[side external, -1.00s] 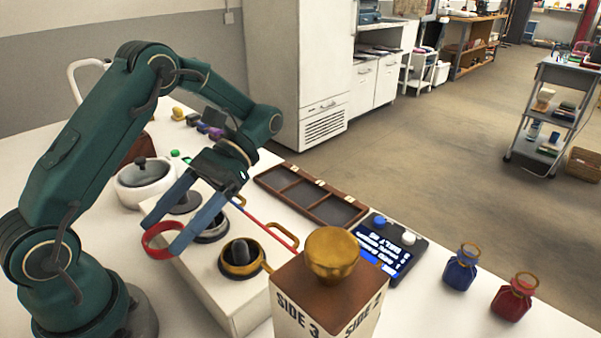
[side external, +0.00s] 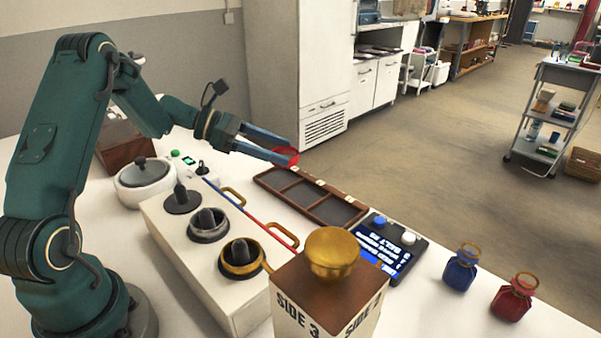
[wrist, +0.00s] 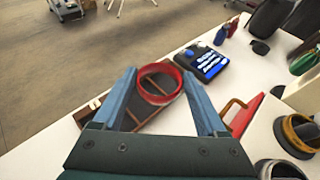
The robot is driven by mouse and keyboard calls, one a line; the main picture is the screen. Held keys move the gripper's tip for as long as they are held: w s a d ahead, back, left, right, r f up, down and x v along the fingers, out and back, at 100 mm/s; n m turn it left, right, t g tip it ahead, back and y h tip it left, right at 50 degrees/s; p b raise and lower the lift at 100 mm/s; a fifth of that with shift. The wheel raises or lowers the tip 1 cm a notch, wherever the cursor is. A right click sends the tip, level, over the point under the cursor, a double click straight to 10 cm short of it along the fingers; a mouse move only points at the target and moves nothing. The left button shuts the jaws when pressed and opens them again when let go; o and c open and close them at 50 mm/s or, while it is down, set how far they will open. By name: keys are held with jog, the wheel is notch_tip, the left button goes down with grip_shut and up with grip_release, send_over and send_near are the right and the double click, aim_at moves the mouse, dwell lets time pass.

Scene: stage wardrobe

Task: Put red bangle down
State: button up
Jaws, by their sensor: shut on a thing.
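The red bangle (side external: 287,156) is at the fingertips of my gripper (side external: 280,148), in the air by the far left end of the brown compartment tray (side external: 290,206). In the wrist view the bangle (wrist: 159,101) sits between the two blue fingertips (wrist: 157,75) of my gripper, which is shut on it. Through and around the ring I see the tray's dividers below. The bangle's height above the tray is hard to judge. The tray's compartments look empty in the side view.
A white stand (side external: 190,261) with several dark posts is in front of the tray. A gold cup (side external: 331,262) tops a block at the front. A display panel (side external: 384,250) is right of the tray, with blue (side external: 460,272) and red (side external: 513,302) pouches beyond. A white pot (side external: 145,181) stands left.

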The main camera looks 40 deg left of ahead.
send_over(328, 214)
notch_tip(328, 214, down, 7)
jog(key=shift+s+a+r, duration=0.1)
jog(key=shift+f, duration=2.1)
jog(key=o, duration=1.1)
jog(key=shift+c, duration=0.2)
